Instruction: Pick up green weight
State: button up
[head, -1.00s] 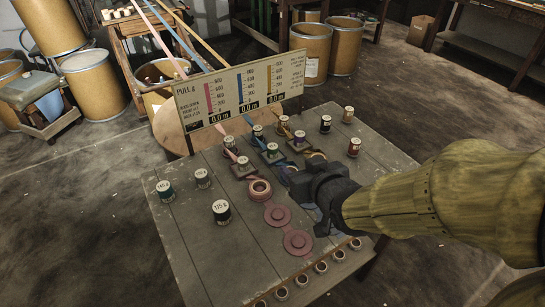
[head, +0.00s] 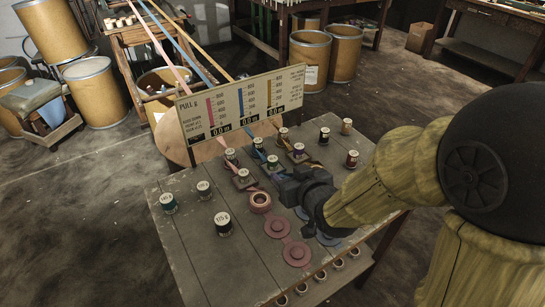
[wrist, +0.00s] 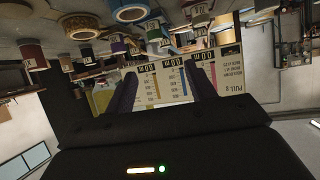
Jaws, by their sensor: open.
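Weights that look green stand upright on the grey table (head: 190,262). One is a teal-green weight (head: 168,204) at the table's left edge. Another is a larger dark green weight (head: 223,225) marked about 175 g, front left. A smaller greenish weight (head: 272,163) stands among the middle posts. My gripper (head: 284,184) is over the table's middle, right of the pink tape roll and apart from the two left green weights. In the wrist view my gripper (wrist: 165,90) is open, with its two dark fingers apart and the board behind the gap. The fingertips are partly hidden in the head view.
A PULL g board (head: 240,103) stands along the table's back, with coloured tapes running past it.

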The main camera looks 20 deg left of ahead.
jog(key=p, duration=0.3)
jog(key=shift+w+a, duration=0.15)
jog(key=shift+w, duration=0.1)
jog(key=p, duration=0.3)
jog(key=shift+w+f, duration=0.1)
jog(key=shift+f, duration=0.1)
send_near(274, 160)
jog(key=x, duration=0.3)
jog(key=shift+a, duration=0.45)
jog(key=shift+w, duration=0.1)
jog(key=x, duration=0.5)
jog(key=shift+w+d+f, duration=0.1)
jog(key=shift+d+f, duration=0.1)
jog(key=shift+c, duration=0.2)
jog(key=c, duration=1)
